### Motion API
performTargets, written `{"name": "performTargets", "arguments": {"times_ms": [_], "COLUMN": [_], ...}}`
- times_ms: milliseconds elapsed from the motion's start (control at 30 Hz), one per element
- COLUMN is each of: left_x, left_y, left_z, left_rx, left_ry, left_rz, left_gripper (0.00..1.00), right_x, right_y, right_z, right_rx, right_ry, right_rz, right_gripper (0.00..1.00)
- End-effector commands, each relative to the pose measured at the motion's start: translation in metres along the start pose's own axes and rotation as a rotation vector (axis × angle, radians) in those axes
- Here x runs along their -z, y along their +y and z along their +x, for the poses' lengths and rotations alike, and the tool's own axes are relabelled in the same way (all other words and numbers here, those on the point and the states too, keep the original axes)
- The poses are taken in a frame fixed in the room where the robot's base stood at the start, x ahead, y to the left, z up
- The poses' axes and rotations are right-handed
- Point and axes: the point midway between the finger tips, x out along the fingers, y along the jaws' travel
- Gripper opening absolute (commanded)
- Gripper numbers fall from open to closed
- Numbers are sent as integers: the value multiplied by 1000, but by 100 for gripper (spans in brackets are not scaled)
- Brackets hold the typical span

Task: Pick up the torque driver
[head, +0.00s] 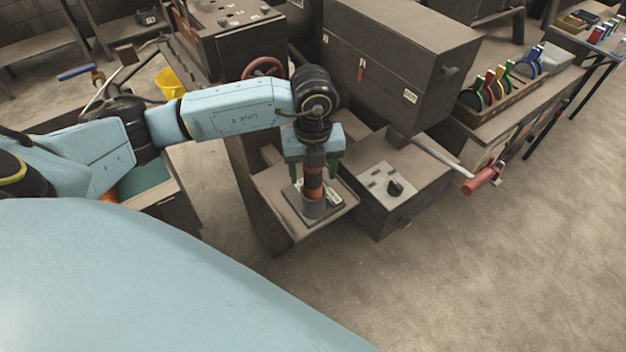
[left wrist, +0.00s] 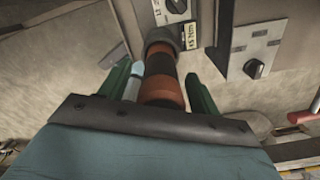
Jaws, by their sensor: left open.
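The torque driver (head: 314,188), with orange, black and grey bands, stands about upright on a small ledge (head: 272,192) in the head view. In the left wrist view the driver (left wrist: 160,64) runs between the two green fingers, its grey end farthest from the camera. My left gripper (head: 313,170) comes down over it from above, open, with one finger on each side. In the left wrist view the gripper (left wrist: 157,72) shows gaps beside the driver. The driver's upper end is hidden by the gripper. My right gripper is in neither view.
A label plate (left wrist: 190,35) lies beside the driver's grey end. A box with a black knob (head: 395,187) stands right of the ledge. A large dark cabinet (head: 400,50) rises behind, and a red-handled lever (head: 482,181) sticks out at right. The floor in front is clear.

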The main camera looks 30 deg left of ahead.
Motion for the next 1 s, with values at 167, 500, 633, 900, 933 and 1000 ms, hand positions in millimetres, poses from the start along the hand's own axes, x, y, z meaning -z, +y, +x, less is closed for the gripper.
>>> {"name": "performTargets", "arguments": {"times_ms": [167,500,633,900,933,1000], "left_x": [0,0,-1,-1,-1,-2], "left_y": [0,0,-1,-1,-1,-1], "left_z": [1,0,-1,-7,-10,-20], "left_rx": [1,1,3,5,6,7], "left_ry": [-1,-1,-2,-3,-3,-5], "left_rz": [0,0,0,0,0,0], "left_gripper": [63,22,10,10,10,10], "right_x": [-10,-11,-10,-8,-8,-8], "right_y": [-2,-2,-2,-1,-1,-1], "right_z": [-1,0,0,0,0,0], "right_rx": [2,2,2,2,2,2], "right_ry": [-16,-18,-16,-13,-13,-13], "right_rz": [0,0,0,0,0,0], "right_gripper": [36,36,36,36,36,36]}}
